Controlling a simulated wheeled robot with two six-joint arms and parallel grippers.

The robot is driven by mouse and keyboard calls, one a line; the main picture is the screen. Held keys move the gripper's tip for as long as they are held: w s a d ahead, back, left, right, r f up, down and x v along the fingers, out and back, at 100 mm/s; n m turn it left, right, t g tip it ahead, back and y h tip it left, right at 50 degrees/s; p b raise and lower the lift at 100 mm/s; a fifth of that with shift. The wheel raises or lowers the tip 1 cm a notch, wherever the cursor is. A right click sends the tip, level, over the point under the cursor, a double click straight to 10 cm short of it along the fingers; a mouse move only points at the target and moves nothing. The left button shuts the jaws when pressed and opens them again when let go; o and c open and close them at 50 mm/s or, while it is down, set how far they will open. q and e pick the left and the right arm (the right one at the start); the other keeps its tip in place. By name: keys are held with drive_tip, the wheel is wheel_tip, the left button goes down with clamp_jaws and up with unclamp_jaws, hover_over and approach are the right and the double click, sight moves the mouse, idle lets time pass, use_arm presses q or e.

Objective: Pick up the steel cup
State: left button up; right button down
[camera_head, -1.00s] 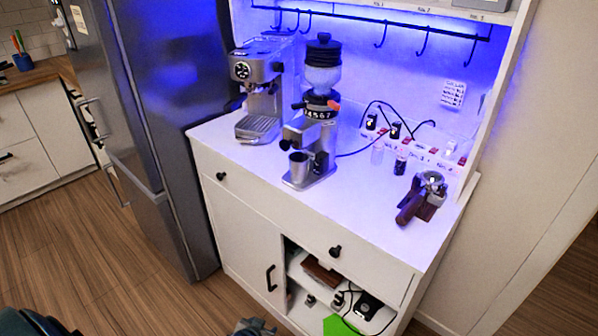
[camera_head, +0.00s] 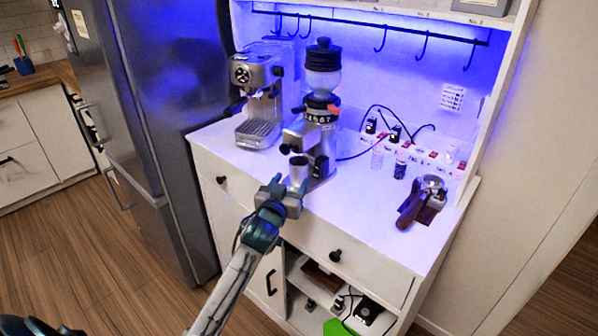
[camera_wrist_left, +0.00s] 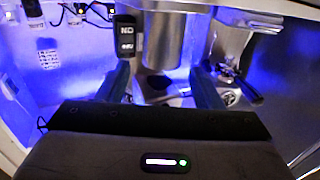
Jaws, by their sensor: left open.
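The steel cup (camera_head: 298,171) stands upright under the grinder's spout at the front of the cabinet top. In the left wrist view the cup (camera_wrist_left: 161,42) is near the top centre. My left gripper (camera_head: 287,190) is open at the near side of the cup, above the counter's front edge. The cup's foot is partly hidden by the gripper in the head view. My right gripper is not in view.
The grinder (camera_head: 321,115) stands right behind the cup. An espresso machine (camera_head: 259,100) is to its left and a portafilter (camera_head: 421,200) to the right. Small bottles and cables are at the back. The counter (camera_head: 352,208) is clear right of the cup.

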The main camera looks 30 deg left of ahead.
sight(296, 171)
use_arm(q)
drive_tip(key=shift+w+a, duration=0.1)
drive_tip(key=shift+w, duration=0.55)
drive_tip(key=w+p, duration=0.1)
drive_tip(key=w, duration=0.1)
drive_tip(key=w+a+p, duration=0.1)
drive_tip(key=w, duration=0.1)
drive_tip(key=shift+w+f, duration=0.1)
drive_tip(key=shift+w, duration=0.3)
drive_tip(key=c, duration=0.8)
